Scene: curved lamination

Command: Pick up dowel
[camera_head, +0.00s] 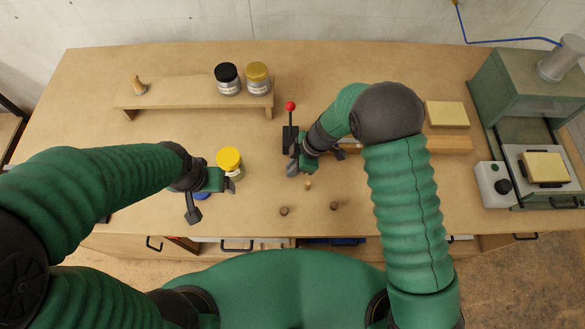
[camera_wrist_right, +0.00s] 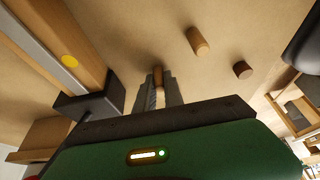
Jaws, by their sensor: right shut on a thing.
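My right gripper (camera_head: 300,169) is low over the middle of the table. In the right wrist view its two fingers (camera_wrist_right: 157,96) are closed around a small wooden dowel (camera_wrist_right: 158,76), whose end sticks out past them. In the head view this dowel (camera_head: 308,185) shows just in front of the gripper; whether it touches the table I cannot tell. Two other short dowels, a left one (camera_head: 284,211) and a right one (camera_head: 335,206), stand on the table nearer to me. My left gripper (camera_head: 210,198) is open, beside a yellow-capped jar (camera_head: 229,160).
A red-knobbed lever (camera_head: 290,106) stands just behind my right gripper. A wooden shelf (camera_head: 180,93) carries two jars at the back left. A green press (camera_head: 503,90) and a control box (camera_head: 493,184) stand at the right. The front middle is mostly clear.

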